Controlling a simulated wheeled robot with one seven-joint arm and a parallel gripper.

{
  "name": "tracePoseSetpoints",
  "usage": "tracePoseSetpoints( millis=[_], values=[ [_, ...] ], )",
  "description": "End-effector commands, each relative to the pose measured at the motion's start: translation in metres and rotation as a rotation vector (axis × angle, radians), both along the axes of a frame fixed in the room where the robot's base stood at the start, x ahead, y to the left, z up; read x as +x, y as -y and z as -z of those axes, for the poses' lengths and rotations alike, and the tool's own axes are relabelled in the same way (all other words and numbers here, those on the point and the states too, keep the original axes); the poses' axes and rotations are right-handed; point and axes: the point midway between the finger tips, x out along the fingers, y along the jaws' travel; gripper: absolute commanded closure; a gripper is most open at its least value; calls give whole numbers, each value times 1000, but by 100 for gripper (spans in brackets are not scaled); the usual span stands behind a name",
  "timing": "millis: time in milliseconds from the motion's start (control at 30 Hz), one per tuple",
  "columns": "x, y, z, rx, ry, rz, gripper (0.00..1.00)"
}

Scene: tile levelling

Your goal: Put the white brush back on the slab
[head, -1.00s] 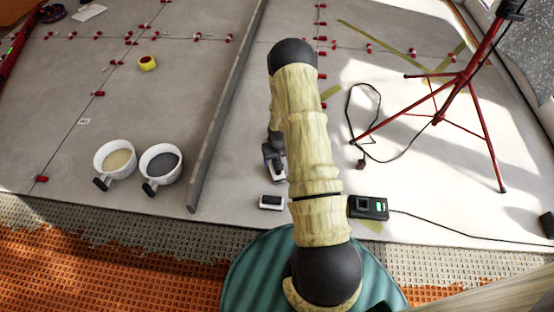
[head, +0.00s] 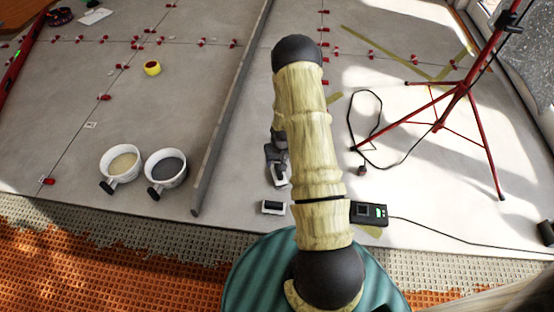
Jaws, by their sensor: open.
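My gripper (head: 278,171) is low over the pale slab (head: 230,190), left of my arm and partly hidden by it. Its jaws are open. A small white-and-dark item (head: 282,180) shows at the fingertips; I cannot tell whether it touches them or is part of the gripper. A second small white item with a dark top (head: 273,207) lies flat on the slab just nearer than the gripper, apart from it. Either may be the white brush; they are too small to tell.
Two white cups (head: 121,167) (head: 165,169) stand left of a long grey bar (head: 232,110). A black device (head: 369,213) with a green display and a cable lies right of my arm. A red tripod (head: 460,90) stands at the right.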

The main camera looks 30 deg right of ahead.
Motion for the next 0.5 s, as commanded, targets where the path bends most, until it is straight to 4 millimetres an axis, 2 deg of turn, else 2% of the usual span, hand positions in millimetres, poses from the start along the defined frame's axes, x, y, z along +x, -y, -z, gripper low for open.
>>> tracePoseSetpoints(
  millis=[167, 333, 500],
  values=[
    [3, -10, -36, -11, 11, -17, 33],
    [-3, -33, -100, -29, 22, -50, 33],
    [-22, -60, -162, -37, 32, -80, 33]
  ],
)
